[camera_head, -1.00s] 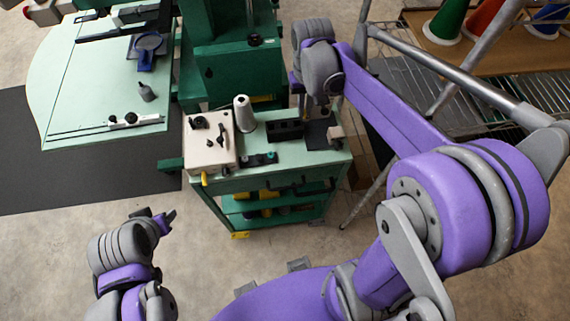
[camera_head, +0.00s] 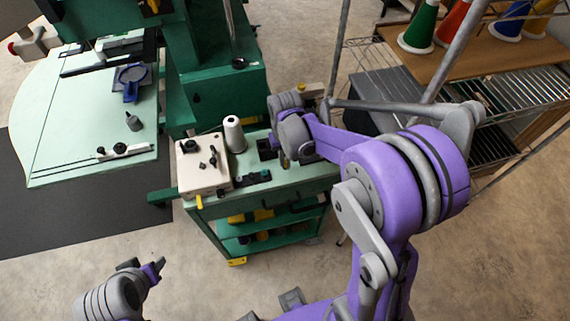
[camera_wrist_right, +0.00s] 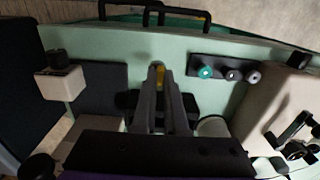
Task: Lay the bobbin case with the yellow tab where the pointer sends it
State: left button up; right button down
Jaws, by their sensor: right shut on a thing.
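My right gripper (camera_head: 283,162) is low over the right part of the green cart top (camera_head: 306,183). Its fingers (camera_wrist_right: 160,80) are shut, with a small yellow piece, seemingly the bobbin case's yellow tab (camera_wrist_right: 160,74), at their tips. The rest of the case is hidden by the fingers. A black holder (camera_head: 267,149) is right by the gripper and partly covered by it. A beige box (camera_head: 203,178) with black knobs and a lever stands at left; I cannot tell which part is the pointer. My left gripper (camera_head: 153,271) is away from the cart; its opening is unclear.
A white thread cone (camera_head: 234,134) stands beside the box. A strip with round knobs (camera_wrist_right: 229,74) lies along the cart's front. A dark pad (camera_wrist_right: 101,88) and a beige block (camera_wrist_right: 60,84) are on the other side of the fingers. A wire shelf (camera_head: 510,88) stands at right.

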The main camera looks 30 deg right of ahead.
jog(key=shift+f, duration=1.4)
jog(key=shift+f, duration=0.15)
jog(key=c, duration=1)
grip_release()
jog(key=shift+o, duration=0.2)
